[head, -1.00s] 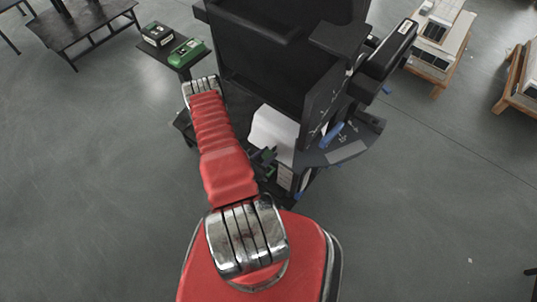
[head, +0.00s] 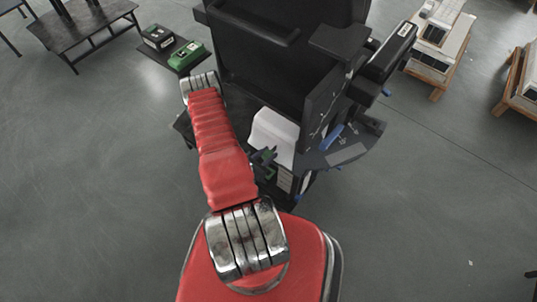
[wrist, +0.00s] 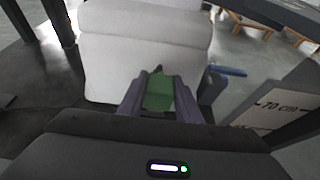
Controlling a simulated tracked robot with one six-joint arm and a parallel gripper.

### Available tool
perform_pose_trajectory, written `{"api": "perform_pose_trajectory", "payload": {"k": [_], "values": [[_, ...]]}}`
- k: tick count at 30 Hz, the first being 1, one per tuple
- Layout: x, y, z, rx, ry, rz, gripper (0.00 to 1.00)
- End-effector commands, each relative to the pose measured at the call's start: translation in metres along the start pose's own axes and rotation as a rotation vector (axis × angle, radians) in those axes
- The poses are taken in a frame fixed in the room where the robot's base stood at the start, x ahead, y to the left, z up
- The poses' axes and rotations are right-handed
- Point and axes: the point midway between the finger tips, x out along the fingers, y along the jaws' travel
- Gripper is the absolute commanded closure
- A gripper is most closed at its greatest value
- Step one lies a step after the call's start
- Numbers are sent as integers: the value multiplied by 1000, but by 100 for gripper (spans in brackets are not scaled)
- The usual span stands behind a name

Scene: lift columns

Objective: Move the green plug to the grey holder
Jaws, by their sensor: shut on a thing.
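The green plug (wrist: 158,94) sits between the two fingers of my gripper (wrist: 159,86) in the wrist view. My gripper is shut on it. Ahead of the plug stands a pale grey-white block (wrist: 145,50), which also shows in the head view (head: 273,136). I cannot tell whether plug and block touch. I cannot pick out the grey holder with certainty.
A black column unit (head: 265,60) fills the centre. A blue handle (head: 332,137) and a panel marked 70 cm (wrist: 285,108) stand to the right. A side shelf holds a green box (head: 187,54) and a dark box (head: 157,37). Open floor lies on both sides.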

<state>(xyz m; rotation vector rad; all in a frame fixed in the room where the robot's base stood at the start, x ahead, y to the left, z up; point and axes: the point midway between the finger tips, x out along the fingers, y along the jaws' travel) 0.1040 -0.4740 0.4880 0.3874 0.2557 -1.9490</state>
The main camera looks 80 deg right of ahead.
Motion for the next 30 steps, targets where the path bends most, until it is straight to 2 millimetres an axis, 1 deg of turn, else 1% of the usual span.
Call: {"api": "perform_pose_trajectory", "payload": {"k": [13,28,30], "values": [[-4,0,9,0,-1,0,92],[-3,-1,8,0,-1,0,92],[-3,2,8,1,-1,1,92]]}}
